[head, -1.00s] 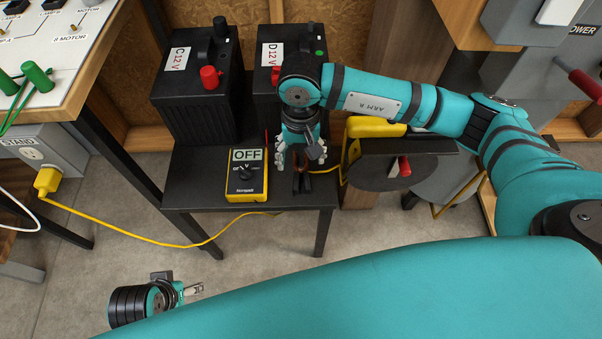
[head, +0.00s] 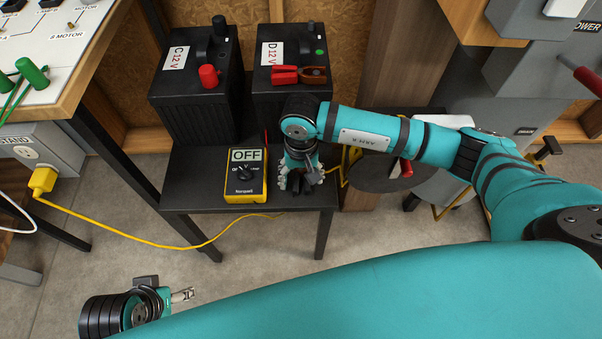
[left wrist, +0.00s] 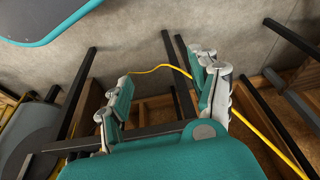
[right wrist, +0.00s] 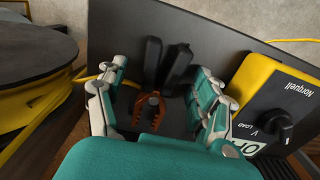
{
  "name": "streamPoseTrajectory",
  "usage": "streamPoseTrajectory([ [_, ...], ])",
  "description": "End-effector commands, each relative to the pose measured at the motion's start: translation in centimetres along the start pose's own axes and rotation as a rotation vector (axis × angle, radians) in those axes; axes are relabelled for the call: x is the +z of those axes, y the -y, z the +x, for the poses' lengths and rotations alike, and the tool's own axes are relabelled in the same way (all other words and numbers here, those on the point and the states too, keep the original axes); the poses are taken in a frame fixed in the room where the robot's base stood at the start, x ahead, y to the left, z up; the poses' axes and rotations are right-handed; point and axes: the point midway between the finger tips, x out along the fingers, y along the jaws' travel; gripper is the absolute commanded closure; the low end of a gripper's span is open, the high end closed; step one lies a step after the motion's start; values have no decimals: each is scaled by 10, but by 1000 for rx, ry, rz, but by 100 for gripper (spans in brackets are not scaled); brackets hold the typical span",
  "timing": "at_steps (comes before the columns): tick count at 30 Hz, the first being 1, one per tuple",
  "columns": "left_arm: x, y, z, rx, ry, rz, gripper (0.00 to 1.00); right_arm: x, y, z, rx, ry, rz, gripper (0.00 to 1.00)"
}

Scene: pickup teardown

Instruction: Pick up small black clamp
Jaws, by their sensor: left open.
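The small black clamp (right wrist: 153,72) lies on the black table in the right wrist view, with black handles pointing away and copper-coloured jaws towards my palm. My right gripper (right wrist: 163,92) is open, its fingers on either side of the clamp and apart from it. In the head view my right gripper (head: 298,188) is low over the table's front right part and hides the clamp. My left gripper (head: 183,295) is open and empty over the floor at lower left; its spread fingers show in the left wrist view (left wrist: 165,95).
A yellow multimeter (head: 246,182) reading OFF lies just left of my right gripper. Batteries C (head: 192,105) and D (head: 290,92) stand behind, a red-handled clamp (head: 285,74) on D. A dark round disc (head: 378,176) is at the right. A yellow cord (head: 140,236) crosses the floor.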

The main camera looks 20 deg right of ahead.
Motion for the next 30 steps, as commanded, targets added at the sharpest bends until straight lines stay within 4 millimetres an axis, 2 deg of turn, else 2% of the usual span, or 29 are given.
streamPoseTrajectory([
  [2,0,0,0,0,0,0,37,0,0,0,0,0,0,42],
  [13,0,0,0,0,0,0,37,0,0,0,0,0,0,91],
  [23,0,0,0,0,-1,0,37,0,0,-3,-1,0,0,92],
  [28,-1,0,3,0,-1,0,37,-1,1,-17,-3,-3,-1,92],
  [30,0,0,10,1,6,1,37,-1,0,-26,-2,-3,-1,92],
])
